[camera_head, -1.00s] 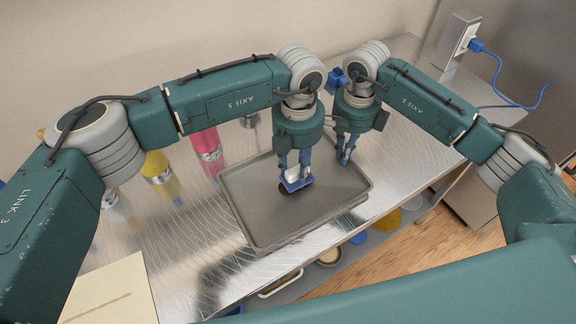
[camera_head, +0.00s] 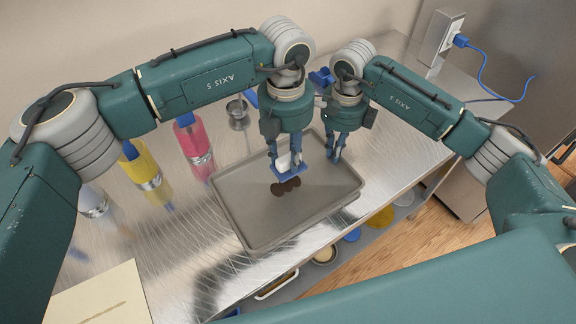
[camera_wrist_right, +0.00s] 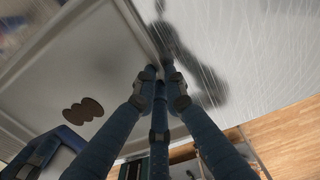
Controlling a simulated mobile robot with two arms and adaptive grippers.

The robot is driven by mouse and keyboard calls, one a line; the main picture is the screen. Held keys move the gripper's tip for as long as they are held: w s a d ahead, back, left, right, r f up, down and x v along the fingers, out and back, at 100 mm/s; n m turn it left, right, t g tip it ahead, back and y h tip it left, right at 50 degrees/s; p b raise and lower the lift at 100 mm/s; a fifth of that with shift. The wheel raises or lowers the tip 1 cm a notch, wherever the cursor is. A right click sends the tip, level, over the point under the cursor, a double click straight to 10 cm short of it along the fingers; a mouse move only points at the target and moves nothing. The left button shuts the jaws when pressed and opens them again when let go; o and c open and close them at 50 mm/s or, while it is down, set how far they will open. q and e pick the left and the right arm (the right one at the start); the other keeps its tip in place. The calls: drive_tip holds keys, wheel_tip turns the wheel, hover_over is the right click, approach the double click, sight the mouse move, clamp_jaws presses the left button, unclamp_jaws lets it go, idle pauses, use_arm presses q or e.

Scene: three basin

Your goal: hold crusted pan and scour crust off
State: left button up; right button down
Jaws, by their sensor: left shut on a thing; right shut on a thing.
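The crusted pan is a shallow grey rectangular tray (camera_head: 255,220) lying on the metal counter. A dark brown crust patch (camera_head: 287,187) with a lobed outline is on its floor; it also shows in the right wrist view (camera_wrist_right: 82,113). My left gripper (camera_head: 287,166) is shut on a scourer, white above with a blue lower part (camera_head: 290,174), at the far side of the crust. Whether the scourer touches the pan is unclear. My right gripper (camera_head: 335,157) is shut on the pan's rim at the far right edge; in the right wrist view its fingertips (camera_wrist_right: 163,75) meet at that rim.
Pink (camera_head: 195,140), yellow (camera_head: 142,168) and clear dispensers stand left of the pan. A beige board (camera_head: 100,297) lies at the near left. A lower shelf holds several bowls. A blue cable (camera_head: 480,75) hangs from a wall socket at the right.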

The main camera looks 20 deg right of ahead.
sight(274, 170)
use_arm(q)
drive_tip(key=shift+a+r, duration=0.1)
drive_tip(key=shift+r, duration=0.3)
drive_tip(key=shift+s, duration=0.1)
wheel_tip(274, 170, down, 6)
drive_tip(key=shift+r, duration=0.1)
drive_tip(key=a, duration=0.1)
drive_tip(key=s+a, duration=0.1)
drive_tip(key=a, duration=0.1)
drive_tip(key=shift+r, duration=0.1)
drive_tip(key=shift+s+a, duration=0.15)
drive_tip(key=shift+a, duration=0.45)
drive_tip(key=shift+f, duration=0.3)
drive_tip(key=shift+f, duration=0.5)
